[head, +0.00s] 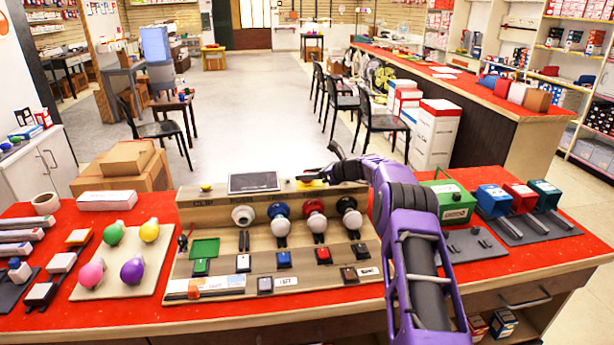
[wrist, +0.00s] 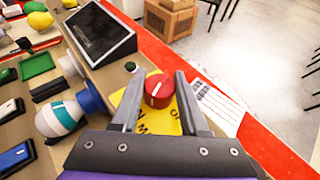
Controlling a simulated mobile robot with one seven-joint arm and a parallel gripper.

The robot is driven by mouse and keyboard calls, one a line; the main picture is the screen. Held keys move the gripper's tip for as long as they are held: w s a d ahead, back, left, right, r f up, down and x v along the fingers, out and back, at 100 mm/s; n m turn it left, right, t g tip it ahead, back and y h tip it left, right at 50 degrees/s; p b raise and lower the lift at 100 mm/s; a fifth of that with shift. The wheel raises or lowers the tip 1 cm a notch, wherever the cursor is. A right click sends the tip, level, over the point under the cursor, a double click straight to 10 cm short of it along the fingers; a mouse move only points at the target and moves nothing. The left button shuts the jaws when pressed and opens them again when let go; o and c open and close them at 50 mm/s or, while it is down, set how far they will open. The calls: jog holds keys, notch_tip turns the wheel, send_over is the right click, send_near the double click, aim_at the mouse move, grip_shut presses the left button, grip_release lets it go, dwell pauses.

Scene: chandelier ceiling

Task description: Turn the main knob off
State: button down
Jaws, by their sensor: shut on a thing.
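The main knob (wrist: 159,90) is red with a white pointer line and sits on a yellow lettered plate (wrist: 160,122) in the wrist view. My gripper (wrist: 158,84) has one finger on each side of the knob and is shut on it. In the head view my gripper (head: 333,165) is at the top back edge of the wooden panel (head: 222,218). There the knob is hidden, and only a bit of the yellow plate (head: 311,181) shows. The lettering is partly covered by my gripper, so the off mark cannot be read.
A dark screen (head: 254,182) is left of the plate. White, blue, red and black bulbs (head: 279,215) stand in front of my gripper. A green case (head: 450,203) is to the right. Cardboard boxes (head: 128,160) are behind the red-topped counter.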

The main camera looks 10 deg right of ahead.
jog(key=shift+n+g+y+b, duration=0.3)
jog(key=shift+n+g+b, duration=0.1)
jog(key=shift+n+g, duration=0.15)
dwell(0.4)
jog(key=shift+c, duration=2.1)
grip_release()
jog(key=shift+d, duration=0.1)
jog(key=shift+s+d+r, duration=0.25)
jog(key=shift+s+d, duration=0.05)
jog(key=shift+d, duration=0.15)
jog(key=v, duration=1.6)
jog(key=shift+s, duration=0.15)
